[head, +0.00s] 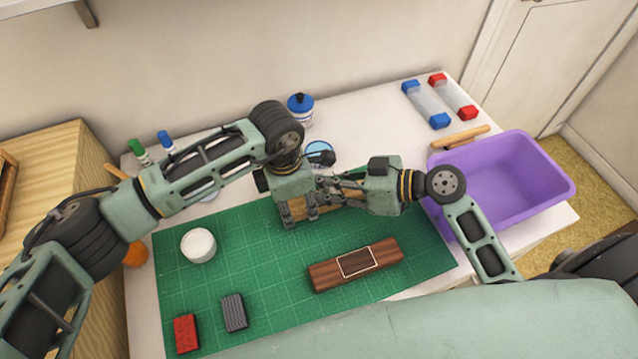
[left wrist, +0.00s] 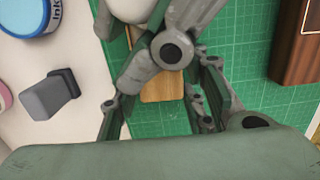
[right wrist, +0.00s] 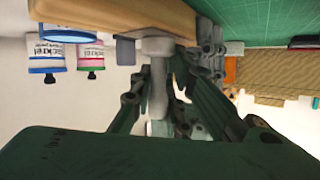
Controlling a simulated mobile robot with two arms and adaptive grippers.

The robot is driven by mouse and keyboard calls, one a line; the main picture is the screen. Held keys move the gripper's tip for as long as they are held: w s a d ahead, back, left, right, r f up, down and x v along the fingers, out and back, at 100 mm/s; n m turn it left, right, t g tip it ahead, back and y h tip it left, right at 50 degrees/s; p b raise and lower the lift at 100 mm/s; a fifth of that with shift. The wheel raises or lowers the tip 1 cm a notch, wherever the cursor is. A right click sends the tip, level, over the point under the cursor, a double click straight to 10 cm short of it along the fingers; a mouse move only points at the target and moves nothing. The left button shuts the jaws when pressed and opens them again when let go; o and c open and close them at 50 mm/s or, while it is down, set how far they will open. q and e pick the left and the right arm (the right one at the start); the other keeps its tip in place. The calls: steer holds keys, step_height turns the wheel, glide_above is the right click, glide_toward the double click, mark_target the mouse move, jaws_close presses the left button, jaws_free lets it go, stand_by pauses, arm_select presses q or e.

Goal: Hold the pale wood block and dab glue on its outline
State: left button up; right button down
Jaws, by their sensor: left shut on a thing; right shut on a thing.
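The pale wood block (head: 297,207) is on or just above the green mat, mostly covered by my grippers in the head view. My left gripper (head: 299,214) points down and is shut on it. The left wrist view shows the block (left wrist: 162,88) between the fingers. My right gripper (head: 325,187) comes in from the right, close beside the left one. In the right wrist view it is shut on a pale grey piece (right wrist: 158,75), right by the block (right wrist: 115,14). Whether that piece touches the block, I cannot tell. No outline shows on the block's visible parts.
A dark wood block (head: 328,277) with a pale rectangle outline lies on the mat (head: 270,315). A white round container (head: 198,246), a grey block (head: 234,312) and a red one (head: 186,333) are at left.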

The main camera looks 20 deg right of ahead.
steer(key=shift+d+f, duration=0.15)
steer(key=shift+d, duration=0.9)
steer(key=shift+a+r, duration=0.2)
steer(key=shift+a, duration=1.95)
steer(key=shift+r, duration=0.1)
